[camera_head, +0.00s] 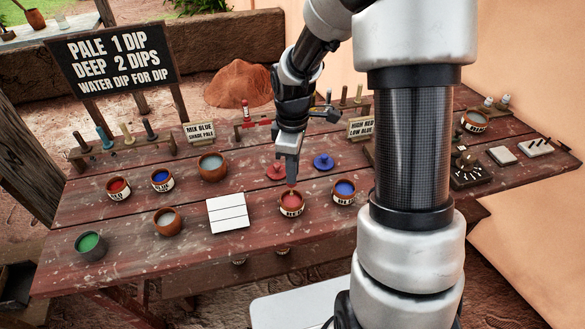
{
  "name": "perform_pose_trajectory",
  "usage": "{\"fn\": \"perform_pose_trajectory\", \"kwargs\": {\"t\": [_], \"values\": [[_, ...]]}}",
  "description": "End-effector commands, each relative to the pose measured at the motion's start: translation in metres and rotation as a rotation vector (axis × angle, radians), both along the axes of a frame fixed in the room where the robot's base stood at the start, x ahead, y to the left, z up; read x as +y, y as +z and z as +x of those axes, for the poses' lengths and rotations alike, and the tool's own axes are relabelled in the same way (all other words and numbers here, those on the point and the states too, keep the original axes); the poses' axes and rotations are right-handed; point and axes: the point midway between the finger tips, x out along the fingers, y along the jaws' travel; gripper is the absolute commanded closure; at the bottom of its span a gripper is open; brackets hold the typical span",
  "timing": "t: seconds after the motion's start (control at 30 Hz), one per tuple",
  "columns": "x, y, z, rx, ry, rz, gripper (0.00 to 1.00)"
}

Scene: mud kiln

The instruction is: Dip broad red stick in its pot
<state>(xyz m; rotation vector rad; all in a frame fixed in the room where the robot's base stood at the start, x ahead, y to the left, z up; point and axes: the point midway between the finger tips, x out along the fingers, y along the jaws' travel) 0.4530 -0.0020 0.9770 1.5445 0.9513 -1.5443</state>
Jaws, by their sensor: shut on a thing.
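My gripper (291,172) points straight down, shut on a thin stick whose lower end shows just below the fingers. The stick is too small and too hidden to tell its colour or width. A pot of red paint (291,208) with a pale label stands directly under it, near the table's front edge. The stick's tip is at or just above the pot's mouth; I cannot tell whether it touches the paint. Another, smaller-looking red pot (118,191) stands at the left of the table.
Blue pots stand right (344,194) and left (162,182). A red lid (275,172) and blue lid (323,162) lie behind the red pot. A white panelled card (227,213) lies left of it. A stick rack (115,147) and sign (112,60) stand at the back left.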

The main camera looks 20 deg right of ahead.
Motion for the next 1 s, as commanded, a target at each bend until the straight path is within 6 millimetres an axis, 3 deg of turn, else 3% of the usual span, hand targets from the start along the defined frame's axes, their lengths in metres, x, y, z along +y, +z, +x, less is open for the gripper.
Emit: {"fn": "perform_pose_trajectory", "kwargs": {"t": [0.33, 1.0], "values": [[0.0, -0.004, 0.0, 0.0, 0.0, 0.0, 1.0], [0.0, -0.031, 0.0, 0.0, 0.0, 0.0, 1.0]]}}
